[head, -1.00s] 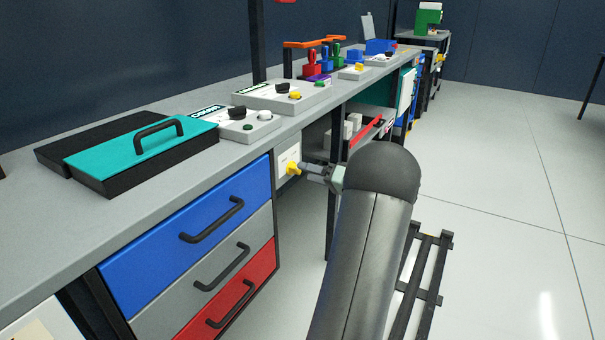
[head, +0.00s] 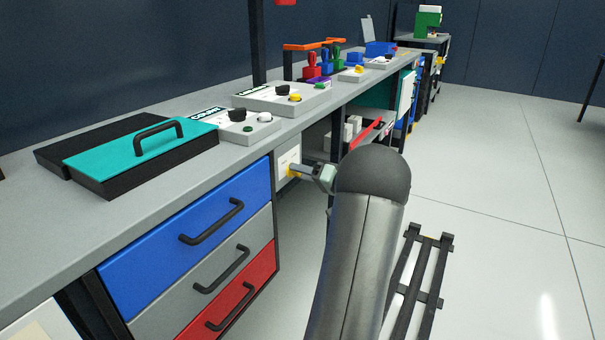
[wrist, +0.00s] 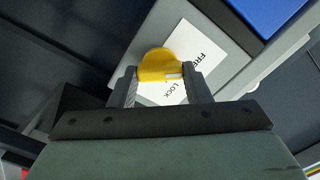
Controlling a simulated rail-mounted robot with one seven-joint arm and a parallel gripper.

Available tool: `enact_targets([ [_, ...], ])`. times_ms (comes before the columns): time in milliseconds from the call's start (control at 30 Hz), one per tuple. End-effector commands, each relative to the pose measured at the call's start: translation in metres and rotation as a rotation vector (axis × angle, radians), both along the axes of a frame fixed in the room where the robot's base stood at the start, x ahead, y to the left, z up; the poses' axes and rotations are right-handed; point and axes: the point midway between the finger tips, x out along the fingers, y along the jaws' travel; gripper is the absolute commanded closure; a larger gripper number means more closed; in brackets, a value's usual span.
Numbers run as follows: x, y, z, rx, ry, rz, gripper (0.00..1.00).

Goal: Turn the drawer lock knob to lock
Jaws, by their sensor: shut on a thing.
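The yellow lock knob (wrist: 160,66) sits on a white label plate (wrist: 203,50) on the side of the drawer cabinet. The plate carries "FRE…", partly cut off, and "LOCK". A short white mark shows on the knob's right part in the wrist view. My gripper (wrist: 160,80) is shut on the knob, one finger on each side. In the head view my gripper (head: 298,170) reaches the plate from the right, and only a little yellow shows. The blue drawer (head: 190,227) above the grey (head: 200,275) and red (head: 238,292) drawers looks closed.
The grey bench top (head: 60,230) runs above the drawers. It holds a teal-lidded box (head: 110,155), switch boxes (head: 240,125) and coloured items further back. A dark bench leg and a red-edged shelf (head: 365,133) stand behind my gripper. The floor at right is open.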

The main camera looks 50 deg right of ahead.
Motion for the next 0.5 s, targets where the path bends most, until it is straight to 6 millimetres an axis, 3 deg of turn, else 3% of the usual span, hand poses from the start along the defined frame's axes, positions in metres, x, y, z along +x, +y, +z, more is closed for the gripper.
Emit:
enact_targets([
  [267, -0.0003, 0.0000, 0.0000, 0.102, 0.014, 0.000, 0.79],
  [500, -0.0003, -0.0002, 0.0005, 0.295, 0.041, 0.001, 0.79],
])
